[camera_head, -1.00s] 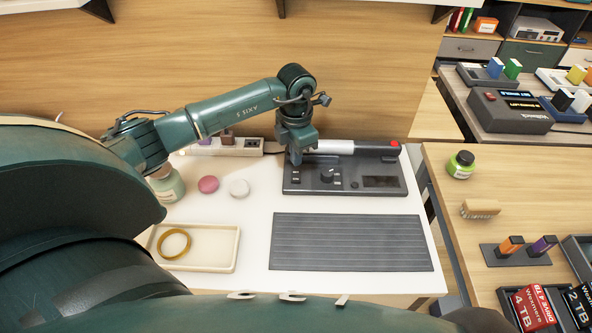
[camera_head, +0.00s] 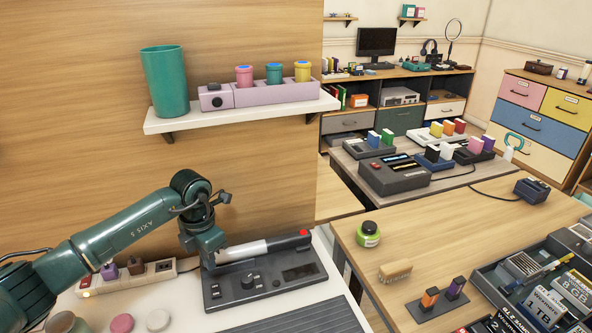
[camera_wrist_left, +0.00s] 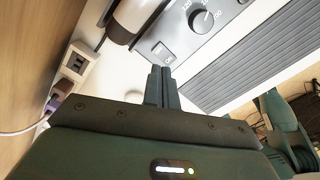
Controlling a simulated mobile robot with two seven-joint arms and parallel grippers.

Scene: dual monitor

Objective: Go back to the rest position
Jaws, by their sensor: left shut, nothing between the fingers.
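My left arm comes in from the left in the head view. Its gripper (camera_head: 208,265) points down at the left end of the dark control panel (camera_head: 265,280). In the left wrist view the two fingers (camera_wrist_left: 160,75) are together with nothing between them. Their tips are close to the panel's switch (camera_wrist_left: 163,52); I cannot tell whether they touch it. The panel has a dial (camera_head: 247,281) and a dark display. My right gripper is not in view.
A power strip (camera_head: 130,279) lies left of the panel, near pink (camera_head: 121,323) and white (camera_head: 158,319) round pieces. A shelf (camera_head: 240,110) with a teal cup (camera_head: 164,80) hangs above. A wooden table (camera_head: 400,240) with a green jar (camera_head: 368,234) and brush stands right.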

